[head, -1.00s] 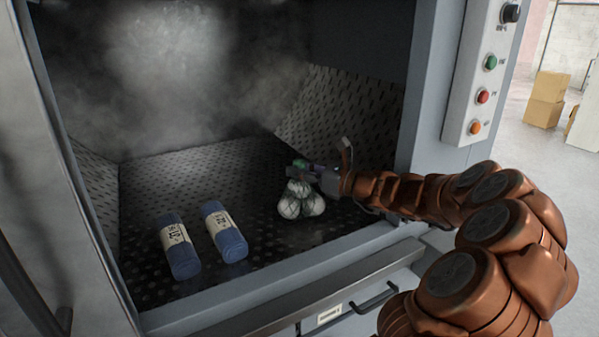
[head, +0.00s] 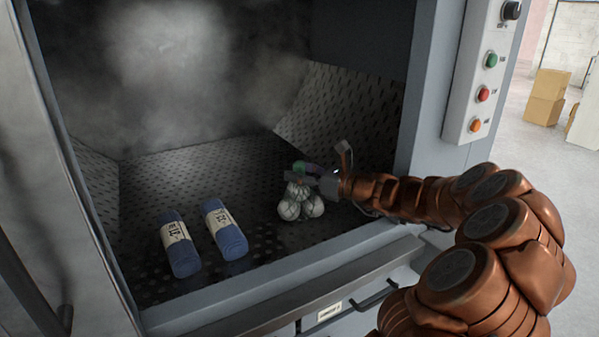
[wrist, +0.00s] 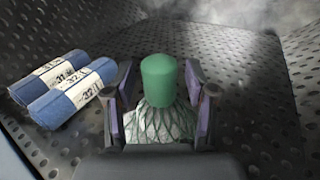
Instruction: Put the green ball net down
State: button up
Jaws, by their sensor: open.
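The green ball net (head: 300,202) is a net of several pale balls with a green top. It stands on the perforated floor of the washer chamber, toward the right front. In the wrist view its green cap (wrist: 158,80) stands upright between my gripper's fingers. My gripper (head: 306,173) is at the top of the net. In the wrist view my gripper (wrist: 157,100) is open, with a finger on each side of the cap and gaps visible beside it. The lower part of the net is partly hidden by the gripper body in the wrist view.
Two blue rolls with white labels, a left one (head: 180,244) and a right one (head: 225,229), lie on the chamber floor (head: 150,185) left of the net. The front sill (head: 290,270) and right door frame (head: 425,110) border the opening. A button panel (head: 486,75) is at right.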

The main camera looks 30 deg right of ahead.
jog(key=shift+r, duration=0.1)
jog(key=b+v, duration=0.1)
jog(key=v, duration=1.1)
jog(key=shift+b, duration=0.4)
jog(key=shift+r, duration=0.1)
